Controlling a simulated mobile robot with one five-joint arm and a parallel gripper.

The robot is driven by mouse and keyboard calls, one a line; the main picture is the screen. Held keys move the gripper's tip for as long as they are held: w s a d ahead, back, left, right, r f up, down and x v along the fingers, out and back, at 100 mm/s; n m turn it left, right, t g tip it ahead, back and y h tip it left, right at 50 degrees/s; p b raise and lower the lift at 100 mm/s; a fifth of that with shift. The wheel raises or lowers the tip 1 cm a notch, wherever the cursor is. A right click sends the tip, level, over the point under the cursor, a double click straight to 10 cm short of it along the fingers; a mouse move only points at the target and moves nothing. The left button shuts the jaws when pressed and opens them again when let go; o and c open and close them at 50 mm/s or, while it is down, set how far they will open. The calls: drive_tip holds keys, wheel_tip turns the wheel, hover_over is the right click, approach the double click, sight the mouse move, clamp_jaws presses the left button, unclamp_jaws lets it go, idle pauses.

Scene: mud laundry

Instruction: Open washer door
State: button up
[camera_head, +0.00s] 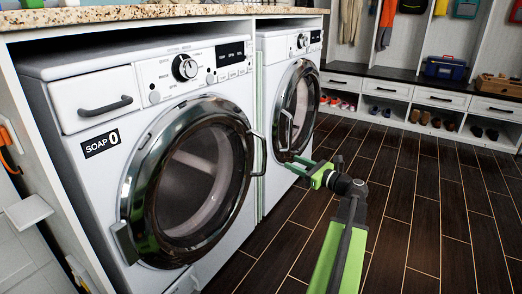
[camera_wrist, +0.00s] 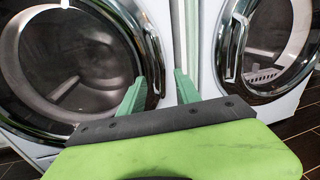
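The nearer front-loading machine (camera_head: 85,165), with a "SOAP 0" label, has a round glass door (camera_head: 195,180) with a dark chrome rim, and the door looks shut. Its vertical bar handle (camera_head: 262,153) is on the right of the rim. In the wrist view this door (camera_wrist: 70,60) fills the left side, with its handle (camera_wrist: 154,48) near the rim's right edge. My gripper (camera_head: 300,163) is in front of the machines, to the right of that handle and apart from it as far as I can tell.
A second similar machine (camera_head: 275,52) stands to the right, its door (camera_head: 297,105) looking shut, with its own handle (camera_head: 285,130). A granite counter (camera_head: 150,13) covers both. Dark tiled floor (camera_head: 400,210) is open to the right. Cubbies with shoes (camera_head: 435,120) line the back.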

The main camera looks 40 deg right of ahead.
sight(266, 151)
drive_tip(key=w, duration=1.5)
drive_tip(key=shift+w+a, duration=0.3)
drive_tip(key=shift+w, duration=0.1)
clamp_jaws()
